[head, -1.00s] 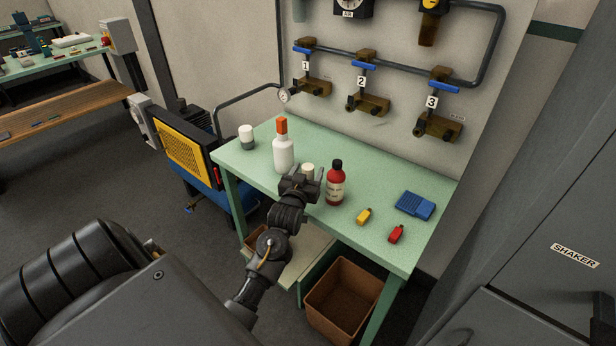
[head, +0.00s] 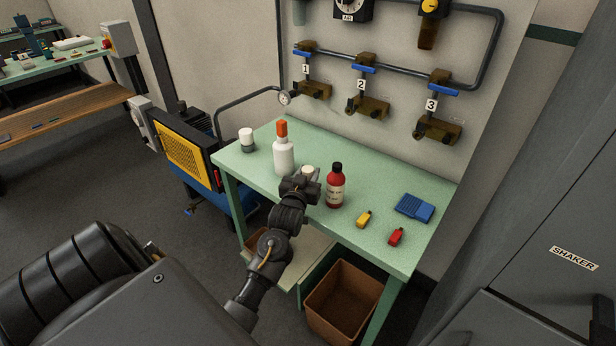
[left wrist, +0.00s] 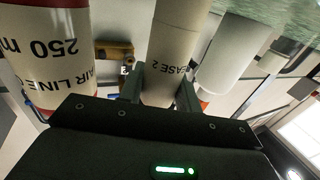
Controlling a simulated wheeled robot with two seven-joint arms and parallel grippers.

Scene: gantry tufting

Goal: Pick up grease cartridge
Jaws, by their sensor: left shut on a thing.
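The grease cartridge is a beige cylinder with dark lettering that reads in part "EASE 2". In the left wrist view the cartridge (left wrist: 168,45) stands between the two fingers of my left gripper (left wrist: 161,88), which are shut on it. In the head view only the pale top of the cartridge (head: 307,170) shows beyond my left gripper (head: 301,182). Its lower part is hidden, so I cannot tell whether it touches the bench. My right gripper is not in view.
A red bottle (head: 336,188) stands close right of the gripper, a white bottle with orange cap (head: 284,157) close left. The green bench (head: 375,190) also holds a white-topped jar (head: 247,138), yellow (head: 364,219) and red (head: 396,236) small items, and a blue item (head: 414,207).

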